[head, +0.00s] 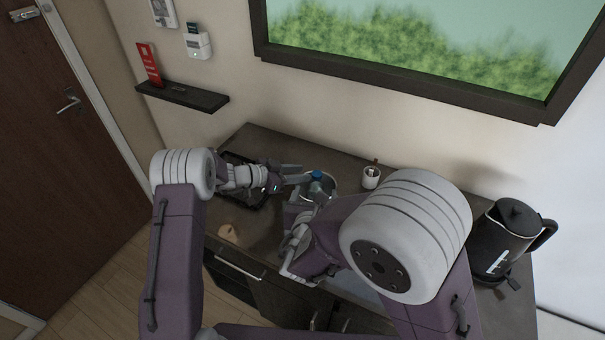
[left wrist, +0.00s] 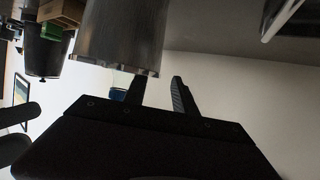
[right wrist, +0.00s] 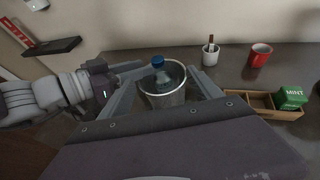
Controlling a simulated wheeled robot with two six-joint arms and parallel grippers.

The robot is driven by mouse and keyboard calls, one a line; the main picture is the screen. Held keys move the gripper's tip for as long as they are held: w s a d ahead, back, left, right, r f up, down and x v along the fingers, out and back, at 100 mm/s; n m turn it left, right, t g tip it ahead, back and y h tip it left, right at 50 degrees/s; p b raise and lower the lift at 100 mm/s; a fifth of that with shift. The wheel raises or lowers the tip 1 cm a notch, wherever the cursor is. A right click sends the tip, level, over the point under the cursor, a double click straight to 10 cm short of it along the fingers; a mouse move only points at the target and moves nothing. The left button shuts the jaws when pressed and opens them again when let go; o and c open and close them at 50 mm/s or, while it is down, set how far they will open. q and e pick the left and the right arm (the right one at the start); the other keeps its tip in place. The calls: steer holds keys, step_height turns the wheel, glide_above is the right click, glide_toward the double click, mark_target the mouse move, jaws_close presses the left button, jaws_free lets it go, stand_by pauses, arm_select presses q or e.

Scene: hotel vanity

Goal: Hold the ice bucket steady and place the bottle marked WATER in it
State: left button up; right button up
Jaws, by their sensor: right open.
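The ice bucket (head: 330,184) is a metal pail standing on the counter. It shows in the right wrist view (right wrist: 168,101) and, close up, in the left wrist view (left wrist: 120,40). A clear bottle with a blue cap (right wrist: 158,61) stands inside it, cap above the rim; I cannot read its label. My left gripper (left wrist: 158,82) is at the bucket's rim. One fingertip is hidden behind the bucket wall and the other is outside, with a visible gap beside the wall. My right gripper (right wrist: 160,80) is open and empty, its fingers spread either side of the bucket.
A white cup (right wrist: 210,52), a red mug (right wrist: 261,54) and a wooden tray (right wrist: 262,107) with a green MINT box (right wrist: 291,97) lie to the right. A black kettle (head: 507,240) stands at the counter's right end. A dark tray (head: 233,160) is under my left arm.

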arm_select(q)
steer(key=v, duration=1)
steer(key=shift+s, duration=0.2)
steer(key=shift+a, duration=0.15)
